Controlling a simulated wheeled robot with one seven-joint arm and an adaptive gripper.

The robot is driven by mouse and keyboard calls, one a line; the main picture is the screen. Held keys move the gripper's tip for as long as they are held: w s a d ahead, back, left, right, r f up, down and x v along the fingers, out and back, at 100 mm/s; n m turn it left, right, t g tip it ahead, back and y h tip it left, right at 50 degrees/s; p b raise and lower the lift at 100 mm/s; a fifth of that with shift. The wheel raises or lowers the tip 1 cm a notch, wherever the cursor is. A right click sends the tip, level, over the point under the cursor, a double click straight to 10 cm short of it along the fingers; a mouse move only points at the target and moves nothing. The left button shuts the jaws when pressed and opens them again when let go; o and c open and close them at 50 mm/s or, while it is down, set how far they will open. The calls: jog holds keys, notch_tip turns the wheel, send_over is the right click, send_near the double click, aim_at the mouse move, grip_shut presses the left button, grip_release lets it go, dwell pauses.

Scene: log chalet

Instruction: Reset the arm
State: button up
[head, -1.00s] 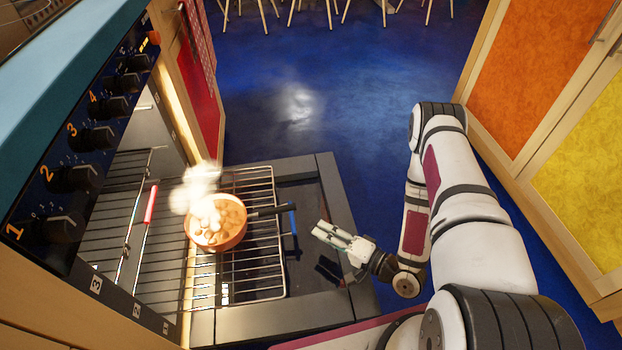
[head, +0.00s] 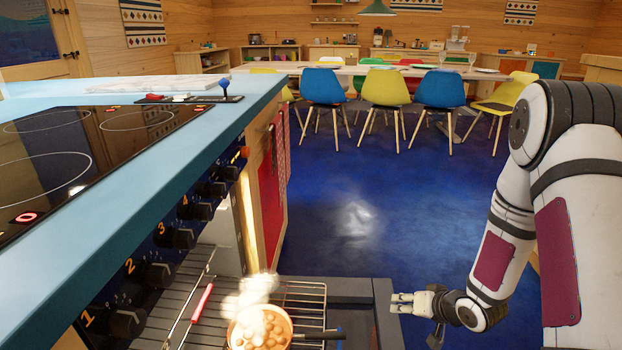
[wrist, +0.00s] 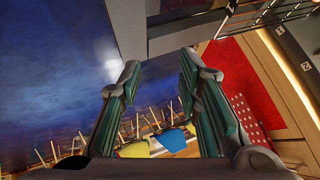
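My gripper (head: 402,303) is to the right of the open oven, by the outer edge of its lowered door (head: 384,298). In the wrist view its two fingers (wrist: 160,68) stand apart with nothing between them. My arm is bent, with its upper links high on the right of the head view. An orange-brown pan (head: 240,338) with round pieces of food sits on the wire rack (head: 305,296), left of my gripper and apart from it. Pale steam rises from the pan, and its dark handle (head: 318,336) points right.
The counter (head: 190,140) with a black cooktop (head: 60,165) and control knobs is on the left. Blue floor (head: 370,215) lies open ahead. Several blue and yellow chairs (head: 388,90) stand at a long table behind it. A red panel (wrist: 225,75) shows in the wrist view.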

jog(key=s+d+r+g+h, duration=0.25)
jog(key=s+r, duration=0.25)
jog(key=r, duration=0.6)
jog(key=s+d+r+g+h, duration=0.1)
jog(key=s+d+r+h, duration=0.2)
jog(key=r, duration=0.7)
jog(key=s+a+r+g+y, duration=0.1)
jog(key=s+a+r, duration=0.3)
jog(key=s, duration=0.6)
jog(key=s+a+r+n+g, duration=0.1)
jog(key=s+a+r+g, duration=0.15)
jog(key=s, duration=0.75)
jog(key=s+a+r+g+y, duration=0.1)
jog(key=s+a+r, duration=0.3)
jog(key=s, duration=0.7)
notch_tip(320, 180, up, 36)
jog(key=t+p, duration=0.4)
jog(key=p, duration=3)
jog(key=shift+w+r+n, duration=0.15)
jog(key=shift+r+n, duration=0.1)
jog(key=shift+n, duration=0.05)
jog(key=shift+d+f, duration=0.1)
jog(key=shift+d, duration=0.05)
